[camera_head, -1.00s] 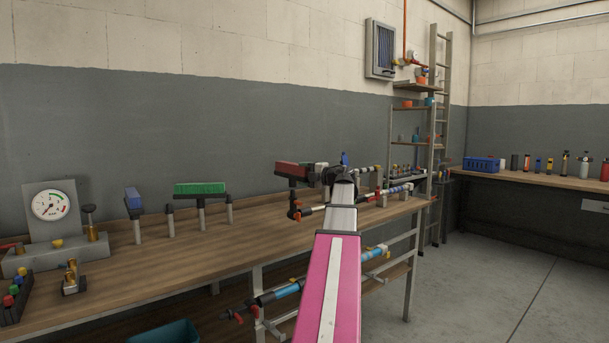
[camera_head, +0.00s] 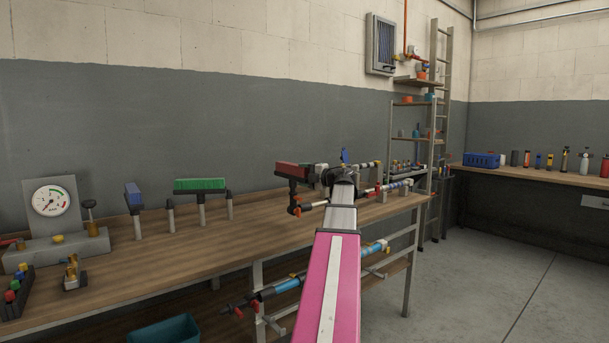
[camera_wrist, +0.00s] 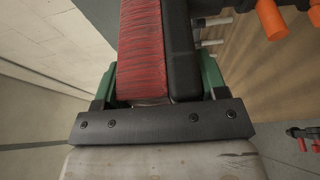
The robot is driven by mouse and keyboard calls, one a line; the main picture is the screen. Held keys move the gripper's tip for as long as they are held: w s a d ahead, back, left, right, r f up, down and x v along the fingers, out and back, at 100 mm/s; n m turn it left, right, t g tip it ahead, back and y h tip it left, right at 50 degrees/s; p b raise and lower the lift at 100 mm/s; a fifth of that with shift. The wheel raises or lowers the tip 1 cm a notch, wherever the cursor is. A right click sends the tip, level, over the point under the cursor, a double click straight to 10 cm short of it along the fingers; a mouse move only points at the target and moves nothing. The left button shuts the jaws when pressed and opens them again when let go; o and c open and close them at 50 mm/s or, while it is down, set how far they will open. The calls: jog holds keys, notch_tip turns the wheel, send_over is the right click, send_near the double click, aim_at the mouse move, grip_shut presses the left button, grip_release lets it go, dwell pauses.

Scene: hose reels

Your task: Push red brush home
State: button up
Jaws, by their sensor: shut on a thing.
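The red brush (camera_head: 291,170) is a block with red bristles and a dark backing, above the right part of the workbench in the head view. In the wrist view its red bristles (camera_wrist: 142,50) and black back fill the space between the green fingers of my gripper (camera_wrist: 158,88). My gripper is shut on it. In the head view my own arm hides most of the gripper. Whether the brush is seated on a post or held clear cannot be told.
A green brush (camera_head: 200,185) and a blue brush (camera_head: 133,196) stand on posts along the workbench (camera_head: 180,252). A pressure gauge (camera_head: 50,201) stands at the left. Pipes with orange-red handles lie close to the red brush. A teal bin (camera_head: 165,332) is below.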

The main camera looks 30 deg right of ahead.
jog(key=shift+f, duration=1.1)
jog(key=o, duration=1.2)
jog(key=shift+c, duration=0.2)
jog(key=v, duration=1)
jog(key=shift+s, duration=0.4)
jog(key=shift+d, duration=0.15)
